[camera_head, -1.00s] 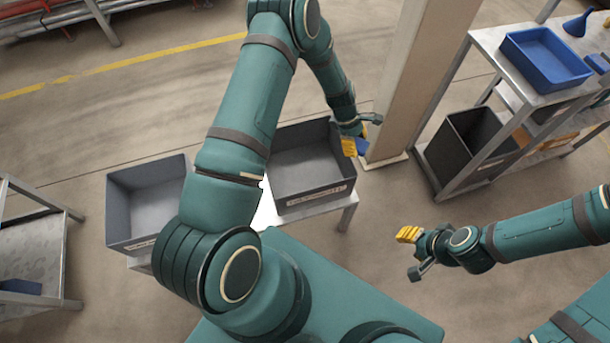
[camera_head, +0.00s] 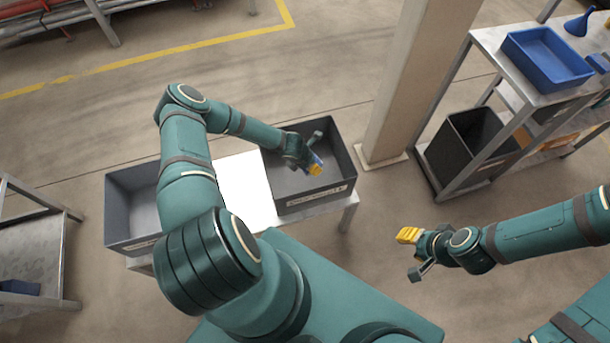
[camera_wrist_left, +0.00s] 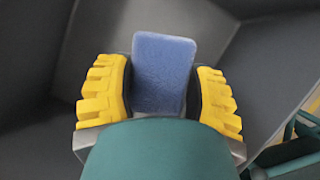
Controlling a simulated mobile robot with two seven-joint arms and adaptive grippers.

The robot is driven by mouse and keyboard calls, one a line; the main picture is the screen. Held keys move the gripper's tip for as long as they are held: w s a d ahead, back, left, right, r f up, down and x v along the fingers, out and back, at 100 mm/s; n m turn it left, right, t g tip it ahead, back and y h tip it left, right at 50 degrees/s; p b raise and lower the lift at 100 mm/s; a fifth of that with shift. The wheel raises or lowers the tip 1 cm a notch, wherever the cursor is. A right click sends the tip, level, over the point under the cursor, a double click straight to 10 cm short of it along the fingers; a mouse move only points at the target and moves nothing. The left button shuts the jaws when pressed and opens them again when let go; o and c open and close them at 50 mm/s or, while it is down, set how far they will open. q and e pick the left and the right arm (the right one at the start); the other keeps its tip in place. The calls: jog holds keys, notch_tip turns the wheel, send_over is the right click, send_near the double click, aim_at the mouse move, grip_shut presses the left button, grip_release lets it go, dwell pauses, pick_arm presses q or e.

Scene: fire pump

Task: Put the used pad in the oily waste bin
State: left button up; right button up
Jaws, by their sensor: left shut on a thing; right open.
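The used pad is a blue block (camera_head: 316,158) between the yellow fingers of my left gripper (camera_head: 315,167). In the left wrist view the pad (camera_wrist_left: 163,72) sits upright between both fingers of the gripper (camera_wrist_left: 161,95), which is shut on it. In the head view the gripper and pad are over the right grey bin (camera_head: 343,172), within its outline; their height above its floor is hard to judge. This bin has a pale front label too small to read. My right gripper (camera_head: 413,254) is open and empty, to the right of the bins.
A second grey bin (camera_head: 122,205) stands at the left on the same low stand, with a white surface (camera_head: 240,188) between. A beige column (camera_head: 405,85) rises behind the right bin. A rack at right holds a blue tray (camera_head: 548,60) and a dark bin (camera_head: 445,150).

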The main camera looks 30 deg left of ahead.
aim_at(309, 180)
pick_arm(q)
jog(key=shift+s+a+f+n, duration=0.25)
jog(key=shift+s+f+n, duration=0.05)
jog(key=shift+s+f, duration=0.3)
notch_tip(309, 180, down, 10)
jog(key=b, duration=0.3)
jog(key=shift+r, duration=0.1)
jog(key=o, duration=1.1)
jog(key=shift+r, duration=0.3)
jog(key=p+v, duration=0.3)
jog(key=v, duration=0.8)
jog(key=shift+s+d+r+p, duration=0.1)
jog(key=shift+s+r+p, duration=0.1)
jog(key=shift+p, duration=0.15)
